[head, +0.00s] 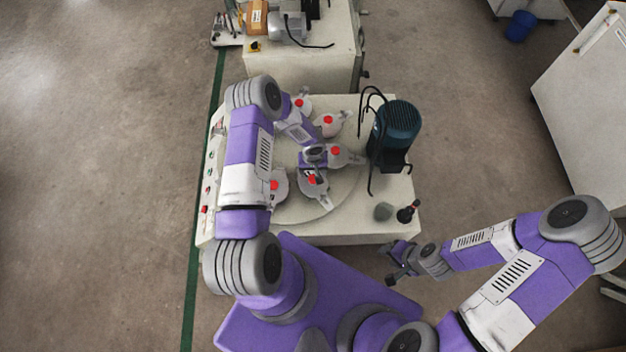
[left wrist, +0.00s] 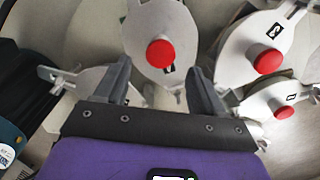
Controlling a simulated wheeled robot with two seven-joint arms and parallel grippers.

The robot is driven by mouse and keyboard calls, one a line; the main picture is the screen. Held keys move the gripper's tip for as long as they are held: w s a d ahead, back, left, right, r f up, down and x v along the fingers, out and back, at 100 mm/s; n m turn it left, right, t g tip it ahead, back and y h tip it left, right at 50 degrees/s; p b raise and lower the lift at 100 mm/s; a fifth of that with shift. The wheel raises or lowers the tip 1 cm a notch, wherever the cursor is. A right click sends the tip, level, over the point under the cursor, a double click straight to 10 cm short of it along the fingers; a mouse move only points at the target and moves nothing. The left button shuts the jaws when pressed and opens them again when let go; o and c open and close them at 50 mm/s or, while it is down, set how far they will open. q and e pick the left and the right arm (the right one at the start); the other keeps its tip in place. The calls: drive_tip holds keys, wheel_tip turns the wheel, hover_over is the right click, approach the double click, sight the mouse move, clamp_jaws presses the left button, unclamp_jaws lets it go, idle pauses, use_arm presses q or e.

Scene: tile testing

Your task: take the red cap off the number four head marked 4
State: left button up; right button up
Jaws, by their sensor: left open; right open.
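Several grey heads with red caps stand in a ring on the round plate (head: 300,212) of the machine. My left gripper (head: 313,171) is open over the front head with a red cap (head: 312,180). In the left wrist view, a red cap (left wrist: 160,53) lies just beyond and between the open fingertips (left wrist: 160,70), with no visible grip on it. Its head's label is mostly hidden and unreadable. A neighbouring head (left wrist: 240,50) has a label that looks like a 2. I cannot tell which head is marked 4. My right gripper (head: 387,265) is open and empty, off the machine's front right corner.
Other red caps (head: 274,185) (head: 336,150) sit close on both sides. A dark teal motor (head: 397,125) with black hoses stands at the right of the machine top. A button panel (head: 208,180) runs along the left edge.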

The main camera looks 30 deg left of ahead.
sight(313, 175)
use_arm(q)
wheel_tip(313, 175, down, 3)
drive_tip(key=shift+f+b, duration=0.1)
drive_tip(key=shift+b, duration=0.3)
drive_tip(key=shift+c, duration=0.4)
drive_tip(key=shift+s, duration=0.1)
drive_tip(key=c, duration=1)
drive_tip(key=shift+c, duration=0.2)
